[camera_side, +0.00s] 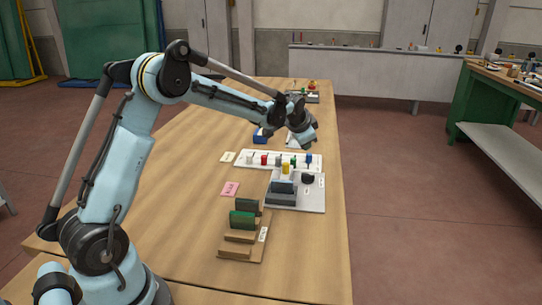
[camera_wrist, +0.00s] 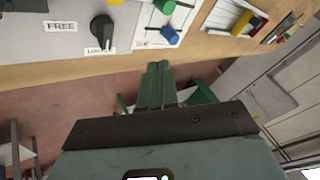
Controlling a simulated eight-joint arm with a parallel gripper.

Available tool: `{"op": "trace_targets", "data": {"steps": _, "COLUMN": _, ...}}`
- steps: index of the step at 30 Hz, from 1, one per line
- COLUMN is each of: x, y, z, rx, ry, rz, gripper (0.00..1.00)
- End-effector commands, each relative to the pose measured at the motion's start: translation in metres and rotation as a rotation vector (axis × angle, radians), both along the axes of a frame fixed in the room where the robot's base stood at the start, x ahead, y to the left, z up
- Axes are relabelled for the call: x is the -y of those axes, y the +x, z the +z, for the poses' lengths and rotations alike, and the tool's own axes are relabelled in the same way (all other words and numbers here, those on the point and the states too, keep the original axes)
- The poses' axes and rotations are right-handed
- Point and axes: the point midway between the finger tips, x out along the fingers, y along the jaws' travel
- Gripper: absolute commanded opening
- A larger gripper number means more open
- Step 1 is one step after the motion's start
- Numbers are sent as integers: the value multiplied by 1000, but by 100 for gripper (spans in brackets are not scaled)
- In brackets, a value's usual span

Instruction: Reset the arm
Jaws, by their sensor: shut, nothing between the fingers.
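My gripper (camera_side: 304,135) is raised over the right part of the wooden table, beyond the white rack in the side view. In the wrist view its two green fingers (camera_wrist: 158,82) lie together, with nothing seen between them. The fingers are clear of every object. My arm reaches from the left, bent at the elbow, with the forearm sloping down to the gripper.
A white rack (camera_side: 242,162) holds several coloured pieces. A grey panel (camera_side: 310,200) carries a black knob (camera_wrist: 102,30) by FREE and LOCKED labels. A wooden stand (camera_side: 238,252) holds upright plates. A pink card (camera_side: 230,189) lies left. The table's left side is clear.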

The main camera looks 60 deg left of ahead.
Motion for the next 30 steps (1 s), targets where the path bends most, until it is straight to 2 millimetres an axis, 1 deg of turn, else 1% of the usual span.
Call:
{"op": "trace_targets", "data": {"steps": 5, "x": 21, "y": -18, "z": 22, "rx": 14, "ry": -34, "rz": 6, "gripper": 0}}
{"op": "trace_targets", "data": {"steps": 9, "x": 49, "y": -47, "z": 46, "rx": 33, "ry": -87, "rz": 22, "gripper": 0}}
{"op": "trace_targets", "data": {"steps": 12, "x": 69, "y": -72, "z": 59, "rx": 45, "ry": -129, "rz": 33, "gripper": 0}}
{"op": "trace_targets", "data": {"steps": 16, "x": 93, "y": -106, "z": 71, "rx": 59, "ry": -181, "rz": 49, "gripper": 0}}
{"op": "trace_targets", "data": {"steps": 19, "x": 110, "y": -133, "z": 76, "rx": 68, "ry": -223, "rz": 63, "gripper": 0}}
{"op": "trace_targets", "data": {"steps": 23, "x": 130, "y": -170, "z": 76, "rx": 78, "ry": -277, "rz": 79, "gripper": 0}}
{"op": "trace_targets", "data": {"steps": 27, "x": 149, "y": -208, "z": 69, "rx": 84, "ry": -334, "rz": 97, "gripper": 0}}
{"op": "trace_targets", "data": {"steps": 30, "x": 161, "y": -233, "z": 61, "rx": 88, "ry": -374, "rz": 112, "gripper": 0}}
